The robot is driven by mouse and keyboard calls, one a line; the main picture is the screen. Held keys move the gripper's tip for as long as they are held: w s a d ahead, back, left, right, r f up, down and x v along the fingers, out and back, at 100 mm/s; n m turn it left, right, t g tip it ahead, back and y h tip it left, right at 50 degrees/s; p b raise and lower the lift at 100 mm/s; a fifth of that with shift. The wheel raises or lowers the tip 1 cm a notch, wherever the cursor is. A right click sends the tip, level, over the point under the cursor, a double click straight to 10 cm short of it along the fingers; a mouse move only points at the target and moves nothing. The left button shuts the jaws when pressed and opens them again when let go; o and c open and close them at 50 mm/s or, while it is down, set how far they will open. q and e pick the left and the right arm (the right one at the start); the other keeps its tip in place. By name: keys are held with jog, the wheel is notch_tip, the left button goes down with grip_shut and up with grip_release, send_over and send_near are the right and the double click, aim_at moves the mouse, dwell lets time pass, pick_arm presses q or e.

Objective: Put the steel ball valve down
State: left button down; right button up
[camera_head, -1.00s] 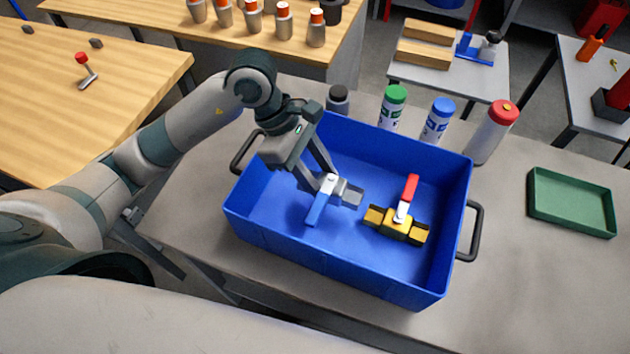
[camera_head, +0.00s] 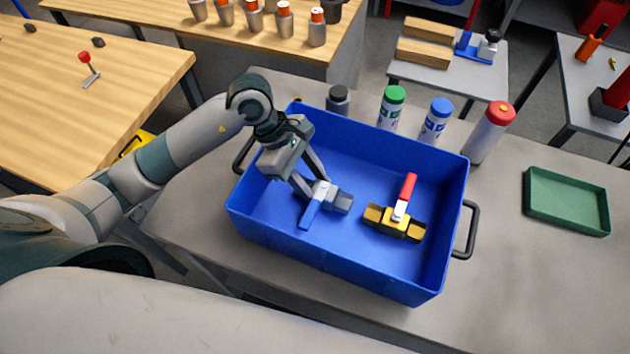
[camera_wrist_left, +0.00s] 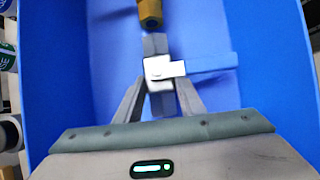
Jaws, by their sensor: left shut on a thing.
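The steel ball valve (camera_head: 341,201) has a grey body and a blue lever handle. It is inside the blue crate (camera_head: 327,262), in the left half, at or close to the floor; I cannot tell whether it touches. My left gripper (camera_head: 319,186) reaches down into the crate and is shut on the valve. In the left wrist view the valve (camera_wrist_left: 159,72) sits between the two fingers, its blue lever pointing right. A brass valve (camera_head: 396,224) with a red lever lies in the crate to the right, apart from it. My right gripper is not in view.
Several bottles stand behind the crate, among them a green-capped one (camera_head: 391,108) and a red-capped one (camera_head: 490,132). A green tray (camera_head: 567,223) lies on the grey table at the right. The crate's front floor is bare.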

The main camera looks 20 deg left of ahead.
pick_arm(q)
jog(key=shift+f, duration=0.2)
jog(key=shift+f, duration=0.15)
jog(key=c, duration=1.2)
grip_release()
